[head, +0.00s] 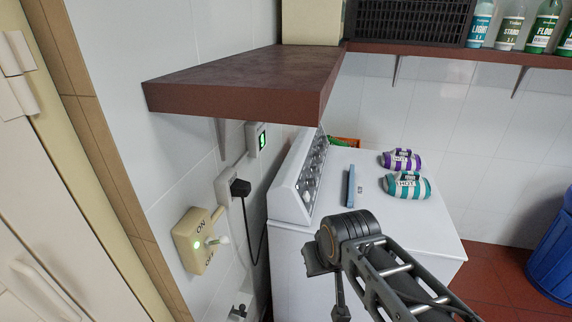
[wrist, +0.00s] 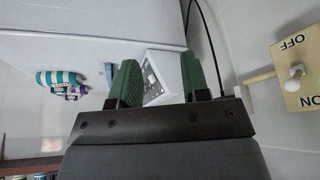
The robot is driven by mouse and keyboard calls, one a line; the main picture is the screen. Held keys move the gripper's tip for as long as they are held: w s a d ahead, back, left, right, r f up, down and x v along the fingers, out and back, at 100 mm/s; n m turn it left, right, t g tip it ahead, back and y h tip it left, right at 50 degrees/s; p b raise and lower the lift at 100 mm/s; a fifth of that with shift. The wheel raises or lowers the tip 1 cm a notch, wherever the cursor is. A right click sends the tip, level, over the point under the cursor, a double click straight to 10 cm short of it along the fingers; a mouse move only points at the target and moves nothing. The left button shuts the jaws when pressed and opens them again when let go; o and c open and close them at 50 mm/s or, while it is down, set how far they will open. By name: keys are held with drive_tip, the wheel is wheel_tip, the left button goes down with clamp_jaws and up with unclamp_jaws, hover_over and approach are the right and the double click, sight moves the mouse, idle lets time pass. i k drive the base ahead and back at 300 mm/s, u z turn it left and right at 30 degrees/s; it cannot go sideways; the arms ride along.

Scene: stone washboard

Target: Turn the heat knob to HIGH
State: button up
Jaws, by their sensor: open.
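A white appliance (head: 385,215) stands against the wall, with a raised, sloping control panel (head: 300,178) along its left side. Several knobs and dials sit on the panel; which one is the heat knob and where it points are too small to read. In the wrist view, upside down, the panel (wrist: 152,74) shows partly between and beyond my fingers. My gripper (wrist: 160,80) has two green fingers, spread apart with nothing between them. It is some way off the panel, touching no knob. In the head view my arm comes in at lower right, in front of the appliance.
A brown shelf (head: 240,82) overhangs the panel. A wall switch (head: 196,240) with ON/OFF marks and a black plug (head: 240,188) with its cable are at left. A blue bar (head: 351,186) and striped purple (head: 402,161) and teal (head: 408,186) bundles lie on top.

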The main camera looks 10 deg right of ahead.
sight(315, 170)
drive_tip(key=z, duration=0.15)
drive_tip(key=i, duration=0.85)
drive_tip(key=z, duration=0.45)
